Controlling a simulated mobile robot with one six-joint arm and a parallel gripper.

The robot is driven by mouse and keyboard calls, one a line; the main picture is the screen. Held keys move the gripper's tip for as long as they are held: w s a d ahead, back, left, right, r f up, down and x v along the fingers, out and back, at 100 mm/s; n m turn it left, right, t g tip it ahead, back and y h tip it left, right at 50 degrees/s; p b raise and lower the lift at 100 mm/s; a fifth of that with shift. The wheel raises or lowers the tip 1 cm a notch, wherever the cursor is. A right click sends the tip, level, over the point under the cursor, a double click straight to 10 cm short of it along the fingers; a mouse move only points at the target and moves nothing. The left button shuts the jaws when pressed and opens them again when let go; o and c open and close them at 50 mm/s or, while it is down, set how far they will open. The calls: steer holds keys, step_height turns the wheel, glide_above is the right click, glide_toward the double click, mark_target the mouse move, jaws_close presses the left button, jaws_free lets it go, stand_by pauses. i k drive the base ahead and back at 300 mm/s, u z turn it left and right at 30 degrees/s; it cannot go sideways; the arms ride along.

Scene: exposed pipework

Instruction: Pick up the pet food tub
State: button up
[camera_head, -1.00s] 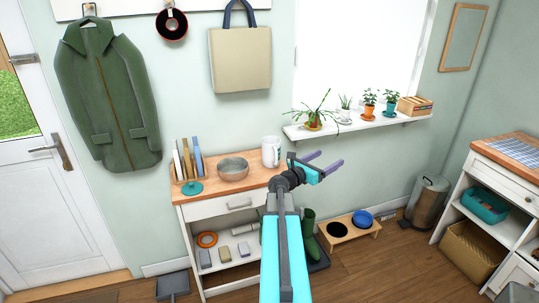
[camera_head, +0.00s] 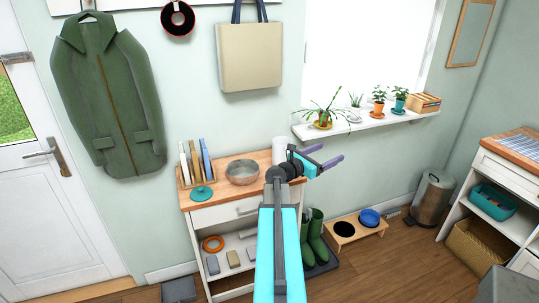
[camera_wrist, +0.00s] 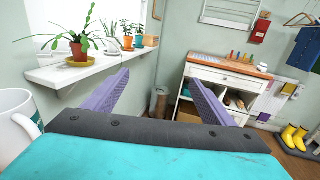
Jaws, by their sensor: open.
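A white tub-like container (camera_head: 280,149) stands at the right end of the wooden cabinet top, partly hidden behind my arm. In the wrist view a white container (camera_wrist: 14,122) with a curved handle and a dark green mark shows at the left edge, cut off by the frame. It looks like the pet food tub, but no label can be read. My gripper (camera_head: 325,155) is open and empty, right of the container. In the wrist view the purple fingers of my gripper (camera_wrist: 160,78) are spread apart with nothing between them, pointing away from the container.
A windowsill (camera_head: 365,125) with potted plants juts out at the right. Green boots (camera_head: 317,238) and a feeding stand (camera_head: 345,229) are on the floor.

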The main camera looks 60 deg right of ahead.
mark_target(280, 144)
steer(key=z, duration=0.05)
steer(key=i, duration=0.9)
